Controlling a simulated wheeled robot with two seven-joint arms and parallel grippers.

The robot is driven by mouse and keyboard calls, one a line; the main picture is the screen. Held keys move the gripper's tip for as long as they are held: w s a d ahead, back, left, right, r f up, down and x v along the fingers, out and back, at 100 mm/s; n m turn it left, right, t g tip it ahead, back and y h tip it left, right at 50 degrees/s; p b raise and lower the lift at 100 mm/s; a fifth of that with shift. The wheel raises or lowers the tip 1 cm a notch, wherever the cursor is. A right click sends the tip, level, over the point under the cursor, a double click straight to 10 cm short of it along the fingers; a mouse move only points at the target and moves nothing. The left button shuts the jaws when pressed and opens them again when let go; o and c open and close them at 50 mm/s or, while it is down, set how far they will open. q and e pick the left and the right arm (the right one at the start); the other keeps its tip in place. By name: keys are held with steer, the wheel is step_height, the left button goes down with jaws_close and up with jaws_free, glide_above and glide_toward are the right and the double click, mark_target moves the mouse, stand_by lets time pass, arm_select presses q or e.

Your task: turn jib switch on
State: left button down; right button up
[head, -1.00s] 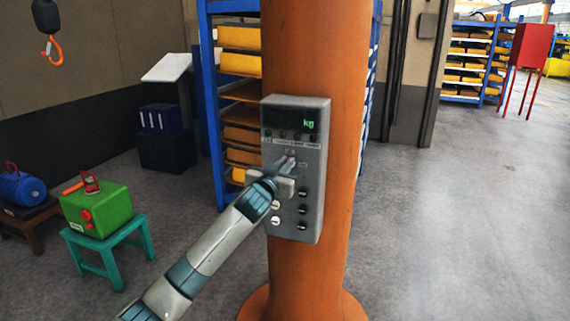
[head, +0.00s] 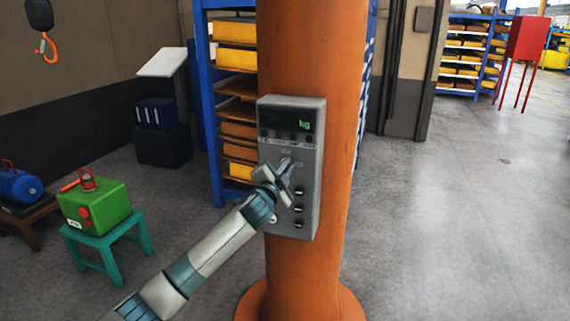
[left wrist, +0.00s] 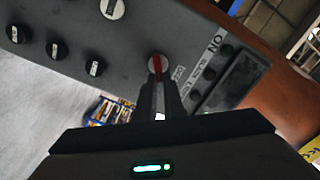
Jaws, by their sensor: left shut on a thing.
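A grey control box (head: 308,150) is fixed to the orange column (head: 345,60); its small display shows green "kg". My left gripper (head: 284,172) is at the upper middle of its front, below the display, and hides the switch there. In the left wrist view, a round switch with a red handle (left wrist: 157,65) lies at the tips of my left gripper (left wrist: 157,85). The fingers are close together and shut on the red handle. My right gripper is not in view.
Several black knobs (head: 299,208) sit lower on the box. A green case (head: 95,208) stands on a teal stool (head: 105,240) at left. An orange hook (head: 48,45) hangs at upper left. Blue shelving (head: 204,100) stands behind the column. Floor at right is clear.

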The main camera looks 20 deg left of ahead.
arm_select(q)
steer(key=shift+d+f+m+p, duration=0.1)
steer(key=shift+f+m+p, duration=0.2)
steer(key=shift+m, duration=0.9)
steer(key=shift+d+f+m+p, duration=0.1)
steer(key=shift+m+p, duration=0.25)
steer(key=shift+m, duration=0.85)
steer(key=shift+f+m+p, duration=0.2)
steer(key=shift+m+p, duration=0.15)
steer(key=shift+m, duration=0.85)
steer(key=c, duration=1.9)
jaws_free()
steer(key=shift+o, duration=0.2)
steer(key=shift+s, duration=0.1)
steer(key=s+b, duration=0.5)
steer(key=s, duration=1.2)
steer(key=shift+a+b, duration=0.3)
